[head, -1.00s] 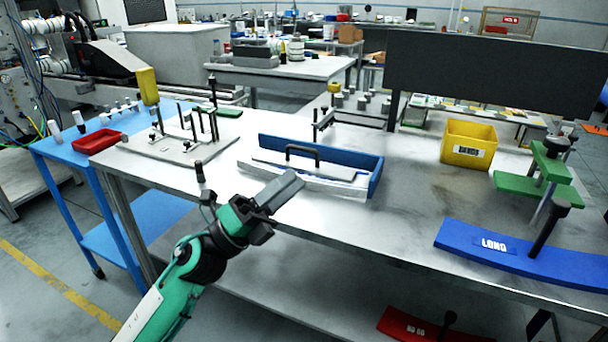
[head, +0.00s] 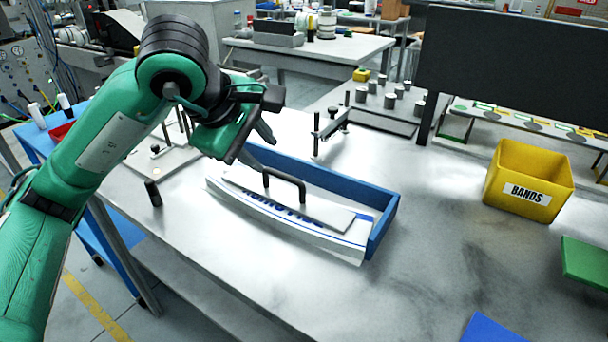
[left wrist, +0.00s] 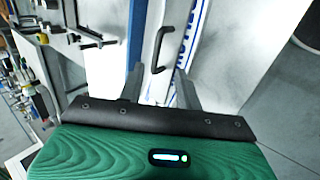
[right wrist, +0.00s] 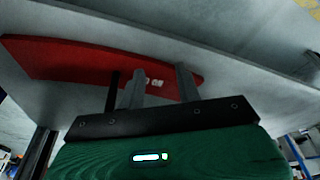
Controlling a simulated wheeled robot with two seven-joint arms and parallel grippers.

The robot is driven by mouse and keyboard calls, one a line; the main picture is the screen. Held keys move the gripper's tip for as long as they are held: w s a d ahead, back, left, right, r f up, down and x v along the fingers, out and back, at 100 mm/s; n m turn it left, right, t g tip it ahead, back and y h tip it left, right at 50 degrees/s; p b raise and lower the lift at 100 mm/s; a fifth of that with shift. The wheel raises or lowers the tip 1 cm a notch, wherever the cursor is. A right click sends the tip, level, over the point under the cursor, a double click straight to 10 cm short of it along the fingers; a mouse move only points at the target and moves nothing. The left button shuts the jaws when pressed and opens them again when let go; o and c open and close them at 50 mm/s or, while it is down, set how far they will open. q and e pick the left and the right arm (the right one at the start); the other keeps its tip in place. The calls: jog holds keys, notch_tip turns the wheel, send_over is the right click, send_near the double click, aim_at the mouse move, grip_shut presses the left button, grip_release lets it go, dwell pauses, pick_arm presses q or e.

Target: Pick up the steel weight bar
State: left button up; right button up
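The steel weight bar (head: 330,212) is a flat grey plate with a black arched handle (head: 285,184). It lies on white labels with blue print (head: 290,229) in the blue-walled magazine (head: 384,226). The left wrist view also shows the handle (left wrist: 164,50), beyond and between the fingertips. My left gripper (head: 258,145) is open and empty, above and left of the handle, not touching it. Its fingers (left wrist: 161,84) stand apart. My right gripper (right wrist: 161,84) is open and empty, near a red board (right wrist: 90,68); it is not in the head view.
A yellow bin marked BANDS (head: 530,182) stands at the right. A steel fixture with posts (head: 330,128) stands behind the magazine. A dark upright panel (head: 510,60) rises at the back. A short black post (head: 153,193) is at the front left.

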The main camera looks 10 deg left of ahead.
aim_at(282, 174)
pick_arm(q)
jog(key=shift+y, duration=0.3)
jog(key=x, duration=0.5)
jog(key=w+a+x, duration=0.1)
jog(key=x, duration=0.1)
jog(key=shift+w+d+f, duration=0.1)
jog(key=shift+w, duration=0.15)
jog(key=shift+x, duration=2.8)
jog(key=shift+s, duration=0.1)
grip_shut()
